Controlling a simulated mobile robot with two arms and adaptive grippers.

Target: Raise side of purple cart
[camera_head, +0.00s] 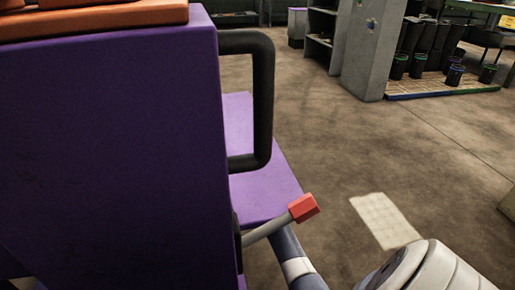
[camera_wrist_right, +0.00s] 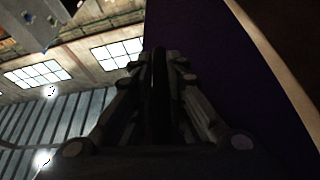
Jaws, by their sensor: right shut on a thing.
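The purple cart (camera_head: 120,140) fills the left of the head view, with its tall side panel facing me. A black handle (camera_head: 263,95) sticks out from its right side, and no gripper touches the part in view. A grey lever with a red end (camera_head: 304,208) juts out lower down. My right gripper (camera_wrist_right: 160,65) shows in the wrist view, shut on a thin dark bar (camera_wrist_right: 159,95) beside the dark purple surface (camera_wrist_right: 215,80). It is too dark to tell which part of the cart the bar is. My left gripper is not in view.
Orange pieces (camera_head: 90,18) lie on top of the cart. The floor (camera_head: 320,150) to the right is open. A grey pillar (camera_head: 365,50) and shelves stand behind, with several black bins (camera_head: 440,45) at the far right.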

